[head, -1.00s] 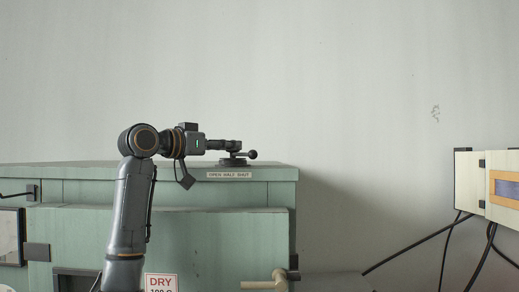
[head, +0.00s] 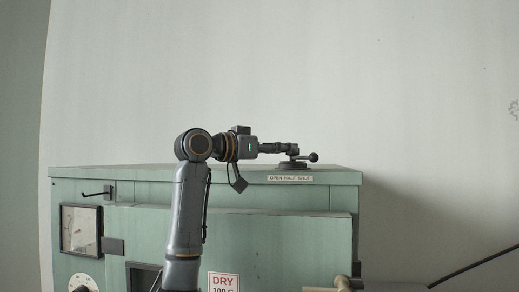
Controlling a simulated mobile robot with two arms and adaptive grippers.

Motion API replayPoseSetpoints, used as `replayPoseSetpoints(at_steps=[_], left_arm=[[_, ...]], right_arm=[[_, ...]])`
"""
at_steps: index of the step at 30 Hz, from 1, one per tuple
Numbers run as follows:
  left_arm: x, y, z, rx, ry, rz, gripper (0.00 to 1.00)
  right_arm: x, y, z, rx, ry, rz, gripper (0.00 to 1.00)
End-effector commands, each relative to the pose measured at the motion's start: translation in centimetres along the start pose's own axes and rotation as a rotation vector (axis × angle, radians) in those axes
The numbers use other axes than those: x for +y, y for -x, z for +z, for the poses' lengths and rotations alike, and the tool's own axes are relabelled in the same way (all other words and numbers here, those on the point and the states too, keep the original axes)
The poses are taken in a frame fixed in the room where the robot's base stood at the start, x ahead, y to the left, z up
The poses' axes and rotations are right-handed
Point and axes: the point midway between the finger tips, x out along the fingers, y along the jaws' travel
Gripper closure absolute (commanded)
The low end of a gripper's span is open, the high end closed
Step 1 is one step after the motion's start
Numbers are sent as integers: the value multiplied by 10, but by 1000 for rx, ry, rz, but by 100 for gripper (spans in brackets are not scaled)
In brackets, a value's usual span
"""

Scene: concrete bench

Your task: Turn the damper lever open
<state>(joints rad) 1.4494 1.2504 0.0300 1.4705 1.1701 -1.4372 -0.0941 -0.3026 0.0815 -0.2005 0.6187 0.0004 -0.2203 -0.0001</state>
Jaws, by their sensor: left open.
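The damper lever (head: 313,157) is dark with a round ball knob at its right end. It sits on a dark round base (head: 293,165) on top of the green oven cabinet (head: 240,235). A label (head: 290,179) below it reads OPEN HALF SHUT. My left gripper (head: 292,149) reaches in from the left and is open at the lever, with its fingertips over the base. The knob sticks out to the right of the fingers. I cannot tell whether the fingers touch the lever. My right gripper is not in view.
A gauge (head: 80,229) and a hook-like bracket (head: 97,193) are on the cabinet's left front. A DRY sign (head: 223,282) and a pale door handle (head: 335,285) are lower down. A black cable (head: 475,265) runs at right.

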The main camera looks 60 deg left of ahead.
Motion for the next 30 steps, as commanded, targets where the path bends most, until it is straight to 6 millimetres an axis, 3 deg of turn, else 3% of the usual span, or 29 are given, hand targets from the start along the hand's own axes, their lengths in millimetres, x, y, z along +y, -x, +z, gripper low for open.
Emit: replayPoseSetpoints(at_steps=[6, 15, 26, 30], left_arm=[[-1, 50, 0, -1, -2, -4, 45], [0, 93, 0, 0, -1, -1, 45], [-1, 100, 0, 0, 0, -1, 45], [2, 94, -2, 19, 16, 12, 69]], right_arm=[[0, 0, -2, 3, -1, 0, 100], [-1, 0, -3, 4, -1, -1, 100], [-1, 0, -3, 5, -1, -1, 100], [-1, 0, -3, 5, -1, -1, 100]])
